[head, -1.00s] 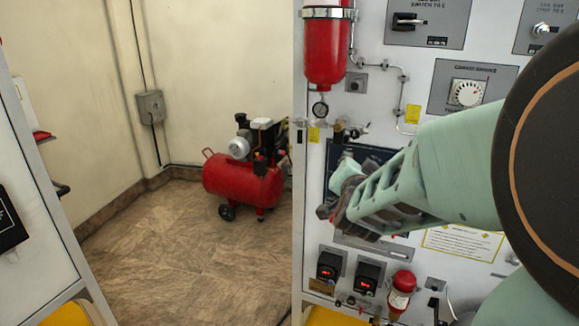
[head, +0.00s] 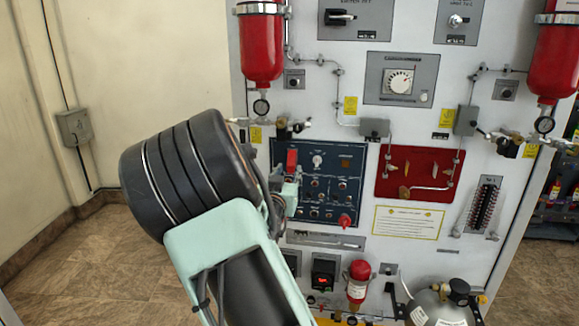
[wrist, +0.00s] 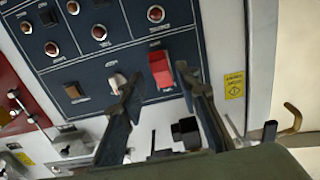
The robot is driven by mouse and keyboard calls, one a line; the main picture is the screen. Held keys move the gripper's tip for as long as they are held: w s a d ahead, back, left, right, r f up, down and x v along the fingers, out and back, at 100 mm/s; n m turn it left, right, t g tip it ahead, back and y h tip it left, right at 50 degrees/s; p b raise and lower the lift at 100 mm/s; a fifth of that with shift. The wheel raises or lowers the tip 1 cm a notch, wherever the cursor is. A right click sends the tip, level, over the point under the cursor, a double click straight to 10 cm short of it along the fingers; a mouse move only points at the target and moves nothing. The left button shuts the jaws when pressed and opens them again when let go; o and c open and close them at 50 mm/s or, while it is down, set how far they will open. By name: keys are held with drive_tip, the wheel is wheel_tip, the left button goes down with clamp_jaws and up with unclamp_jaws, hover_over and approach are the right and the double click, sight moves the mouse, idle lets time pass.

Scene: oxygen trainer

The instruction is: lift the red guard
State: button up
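The red guard (head: 292,161) is a small red cover at the upper left of the dark blue switch panel (head: 335,165). It also shows in the wrist view (wrist: 160,69), beside a pale toggle switch. I cannot tell whether it is tilted. My gripper (wrist: 157,84) is open, with its two dark fingers apart and nothing visible held between them. In the wrist view the guard lies between and just beyond the fingertips, nearer the right one; contact cannot be told.
A red panel (head: 420,172) with pipes is right of the blue panel. A red knob (head: 346,221) sits at the blue panel's lower right. Red cylinders (head: 262,45) and thin piping are above. A gas bottle (head: 437,307) stands below. Open floor lies at left.

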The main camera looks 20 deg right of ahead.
sight(290, 166)
drive_tip(key=shift+x, duration=2.3)
clamp_jaws()
